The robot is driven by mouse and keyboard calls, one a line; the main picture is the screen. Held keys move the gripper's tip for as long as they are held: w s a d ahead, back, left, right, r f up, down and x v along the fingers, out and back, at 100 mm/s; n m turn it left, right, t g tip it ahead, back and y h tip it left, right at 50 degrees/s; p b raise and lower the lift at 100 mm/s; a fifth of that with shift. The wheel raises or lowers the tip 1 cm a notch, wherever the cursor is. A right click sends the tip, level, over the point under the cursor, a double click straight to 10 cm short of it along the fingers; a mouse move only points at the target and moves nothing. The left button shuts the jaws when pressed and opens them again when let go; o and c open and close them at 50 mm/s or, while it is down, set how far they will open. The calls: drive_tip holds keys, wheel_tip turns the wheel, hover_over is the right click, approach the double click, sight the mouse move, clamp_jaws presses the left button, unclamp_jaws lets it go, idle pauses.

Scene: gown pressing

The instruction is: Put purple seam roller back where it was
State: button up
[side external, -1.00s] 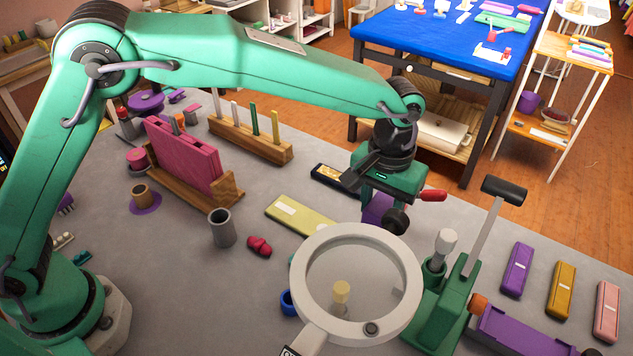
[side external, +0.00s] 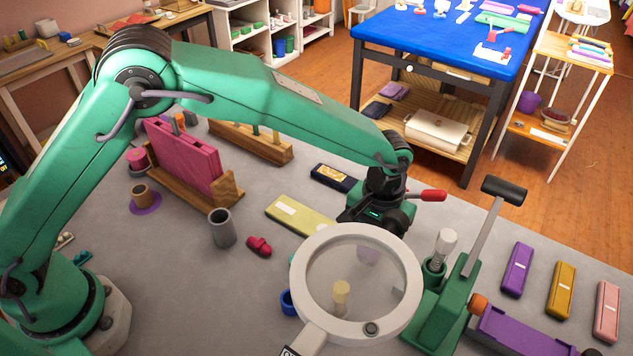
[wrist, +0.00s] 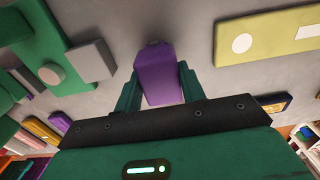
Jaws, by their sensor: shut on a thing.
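The purple seam roller (wrist: 158,72) is between the two green fingers of my gripper (wrist: 160,84) in the wrist view, over the grey tabletop. My gripper is shut on it. In the side external view my gripper (side external: 375,225) points down just behind the magnifier ring. Part of the roller (side external: 368,255) shows faintly through the lens, and the rest is hidden. I cannot tell whether the roller touches the table.
The magnifier (side external: 302,298) stands close in front of my gripper. A green press (side external: 445,305) with a black-handled lever is to its right. A yellow-green bar (side external: 292,214) and a dark case (side external: 333,177) lie to the left. Bare grey table (side external: 185,285) lies front left.

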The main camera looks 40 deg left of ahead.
drive_tip(key=shift+f, duration=0.2)
drive_tip(key=o, duration=1)
drive_tip(key=shift+f, duration=0.1)
drive_tip(key=shift+o, duration=0.2)
wheel_tip(320, 180, up, 12)
drive_tip(key=shift+r, duration=0.2)
idle(0.4)
